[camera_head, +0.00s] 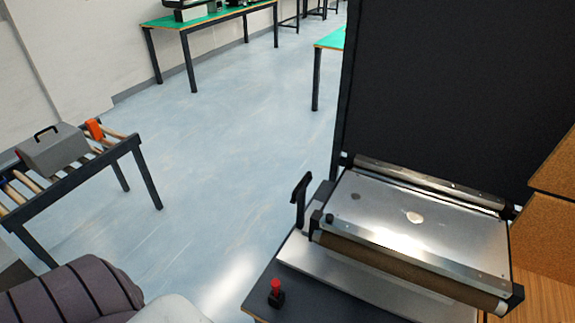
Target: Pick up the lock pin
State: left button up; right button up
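No part is clearly labelled as the lock pin. A small black piece with a red top (276,292) stands upright on the near left corner of the dark table and may be the lock pin. It is small in view, so I cannot be sure. A mini conveyor (462,227) with a metal plate and end rollers sits on the table to its right. A black upright lever (300,200) stands at the conveyor's left side. Neither of my grippers shows in the head view.
A dark table frame (147,172) at left carries a grey toolbox (57,150) and an orange item (94,128). A black panel (455,85) stands behind the conveyor, with wooden boxes (556,215) at right. Open blue floor (215,140) lies between the tables.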

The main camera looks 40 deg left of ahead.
aim_at(275, 283)
jog(key=u, duration=1.25)
